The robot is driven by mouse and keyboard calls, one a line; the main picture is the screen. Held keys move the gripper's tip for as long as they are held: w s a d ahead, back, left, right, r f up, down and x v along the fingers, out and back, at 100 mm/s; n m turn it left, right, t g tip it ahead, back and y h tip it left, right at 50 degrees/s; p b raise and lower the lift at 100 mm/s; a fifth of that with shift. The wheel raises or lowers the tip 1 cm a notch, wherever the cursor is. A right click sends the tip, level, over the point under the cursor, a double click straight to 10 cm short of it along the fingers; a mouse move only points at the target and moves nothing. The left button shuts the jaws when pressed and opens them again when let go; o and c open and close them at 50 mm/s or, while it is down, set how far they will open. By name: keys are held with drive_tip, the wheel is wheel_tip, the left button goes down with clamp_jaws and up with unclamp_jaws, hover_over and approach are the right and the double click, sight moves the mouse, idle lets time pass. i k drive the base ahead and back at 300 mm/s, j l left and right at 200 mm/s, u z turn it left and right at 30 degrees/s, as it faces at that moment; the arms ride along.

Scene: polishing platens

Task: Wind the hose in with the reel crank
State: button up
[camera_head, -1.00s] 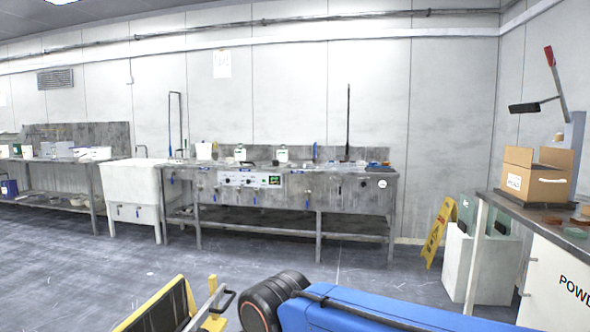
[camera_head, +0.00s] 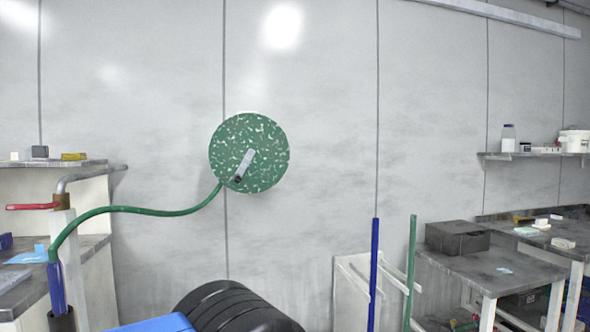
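A round green speckled hose reel (camera_head: 225,140) is mounted on the pale wall, left of the middle of the head view. A short grey crank (camera_head: 245,162) sits on its face, tilted, with a dark lower end. A green hose (camera_head: 150,211) leaves the reel's lower left side, sags to the left and bends down to a blue end piece (camera_head: 57,287) at the lower left. My gripper is out of view; only blue and black parts of my arm show at the bottom edge.
A pipe with a red-handled valve (camera_head: 33,206) stands on a post at left, beside a bench with a shelf. Blue (camera_head: 373,275) and green (camera_head: 411,270) poles stand upright before a white rack (camera_head: 350,290). A workbench with a dark box (camera_head: 457,238) is at right.

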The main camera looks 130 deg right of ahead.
sight(237, 177)
drive_tip(key=z, duration=4.1)
